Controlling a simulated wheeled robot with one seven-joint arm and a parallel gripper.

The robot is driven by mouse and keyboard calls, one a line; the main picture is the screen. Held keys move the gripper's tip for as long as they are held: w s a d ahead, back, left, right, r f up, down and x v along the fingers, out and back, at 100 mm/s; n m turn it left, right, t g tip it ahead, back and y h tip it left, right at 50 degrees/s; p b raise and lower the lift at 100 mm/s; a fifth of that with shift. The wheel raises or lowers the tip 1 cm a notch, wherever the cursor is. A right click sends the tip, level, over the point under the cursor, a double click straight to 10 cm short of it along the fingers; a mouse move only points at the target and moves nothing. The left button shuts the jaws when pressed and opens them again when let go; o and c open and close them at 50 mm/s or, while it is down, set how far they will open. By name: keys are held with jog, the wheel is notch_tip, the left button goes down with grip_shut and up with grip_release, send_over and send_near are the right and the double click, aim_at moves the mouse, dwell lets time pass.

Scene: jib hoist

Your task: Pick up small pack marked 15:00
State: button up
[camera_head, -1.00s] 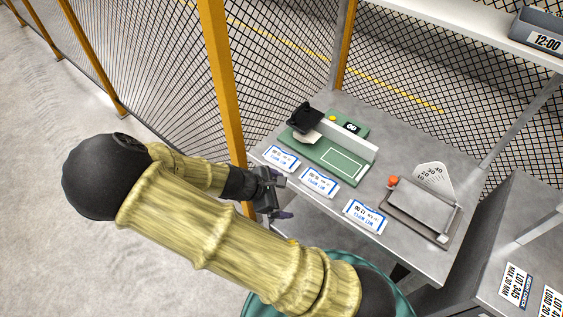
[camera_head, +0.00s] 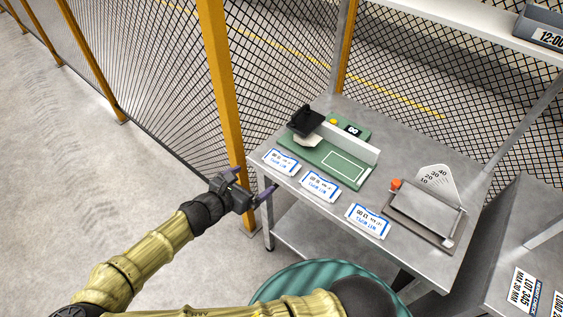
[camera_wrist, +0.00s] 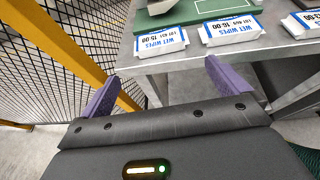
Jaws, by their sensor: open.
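Three small white-and-blue wet wipes packs lie in a row along the table's front edge. The left pack (camera_head: 281,162) appears to read 15:00 in the wrist view (camera_wrist: 161,42). The middle pack (camera_head: 320,186) also shows in the wrist view (camera_wrist: 231,30); its time is hard to read. The right pack (camera_head: 368,221) is partly cut off in the wrist view (camera_wrist: 303,23). My gripper (camera_head: 253,182) is open and empty, off the table's front left corner, short of the left pack. In the wrist view its purple fingers (camera_wrist: 160,72) are spread wide, with the left pack beyond them.
A green board (camera_head: 343,168) with a black-handled device stands behind the left packs. A grey plate device (camera_head: 425,213) with a fan scale is at the right. An orange fence post (camera_head: 222,90) and mesh stand close left of my gripper. A shelf with a 12:00 bin (camera_head: 540,30) is above.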

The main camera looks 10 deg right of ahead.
aim_at(280, 161)
jog(key=x, duration=1.1)
jog(key=shift+d+f, duration=0.1)
jog(key=shift+d, duration=0.05)
jog(key=shift+p+x, duration=0.65)
jog(key=shift+x, duration=1.95)
jog(key=shift+w, duration=0.1)
jog(key=c, duration=0.6)
